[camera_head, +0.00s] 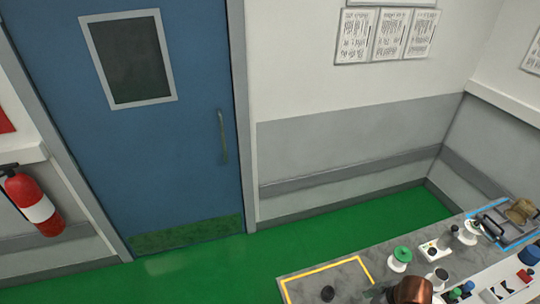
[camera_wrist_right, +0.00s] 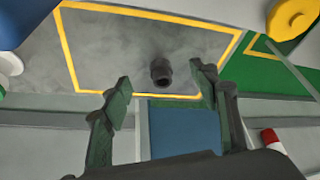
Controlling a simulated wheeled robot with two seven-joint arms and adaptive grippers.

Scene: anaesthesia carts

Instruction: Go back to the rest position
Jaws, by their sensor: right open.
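My right gripper (camera_wrist_right: 160,74) is open in the right wrist view, its two green fingers spread apart with nothing held between them. A small black cylindrical object (camera_wrist_right: 161,75) shows beyond the gap between the fingertips, inside a yellow-outlined rectangle on the grey worktop. The same black object (camera_head: 327,293) stands inside that rectangle in the head view. A small dark green part at the bottom of the head view, beside a copper-coloured rounded shape, may be my right gripper. My left gripper is in neither view.
A blue door (camera_head: 190,180) and fire extinguisher (camera_head: 35,204) stand left. Green floor (camera_head: 330,222) is clear.

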